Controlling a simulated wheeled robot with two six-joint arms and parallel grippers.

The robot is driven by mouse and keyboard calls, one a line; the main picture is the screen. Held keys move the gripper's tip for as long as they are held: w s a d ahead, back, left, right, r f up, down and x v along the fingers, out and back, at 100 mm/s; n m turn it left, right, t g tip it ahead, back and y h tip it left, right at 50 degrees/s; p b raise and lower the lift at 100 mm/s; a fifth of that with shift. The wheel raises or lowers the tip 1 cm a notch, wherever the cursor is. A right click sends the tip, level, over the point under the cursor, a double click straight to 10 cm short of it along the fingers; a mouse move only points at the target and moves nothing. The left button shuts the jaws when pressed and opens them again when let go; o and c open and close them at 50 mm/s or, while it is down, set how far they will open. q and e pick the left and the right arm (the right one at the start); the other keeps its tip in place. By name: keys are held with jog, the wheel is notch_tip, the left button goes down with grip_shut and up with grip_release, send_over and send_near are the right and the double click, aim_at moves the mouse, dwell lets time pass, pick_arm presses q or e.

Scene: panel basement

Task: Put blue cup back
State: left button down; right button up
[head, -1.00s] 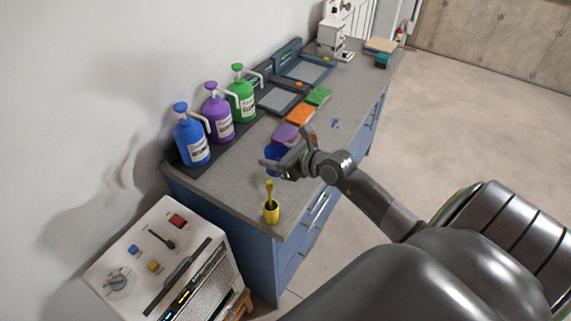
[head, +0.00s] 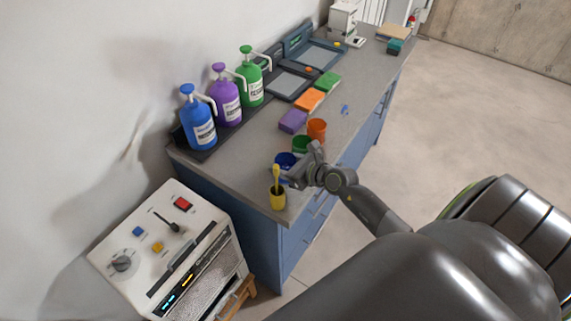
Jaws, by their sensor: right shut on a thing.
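The blue cup (head: 284,160) is near the front end of the grey counter (head: 250,178), between the green cup (head: 300,145) and the yellow cup (head: 278,200). My right gripper (head: 291,176) is shut on the blue cup and partly hides it. I cannot tell whether its base touches the counter. My left gripper is not in view.
The yellow cup holds a yellow-handled tool. An orange cup (head: 317,128) stands behind the green one. Purple (head: 293,121), orange (head: 309,101) and green (head: 328,82) blocks lie beyond. Blue (head: 199,125), purple (head: 226,100) and green (head: 251,82) pump bottles line the wall.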

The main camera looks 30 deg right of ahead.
jog(key=shift+f, duration=0.1)
jog(key=o, duration=1)
jog(key=shift+r, duration=0.3)
jog(key=v, duration=1.2)
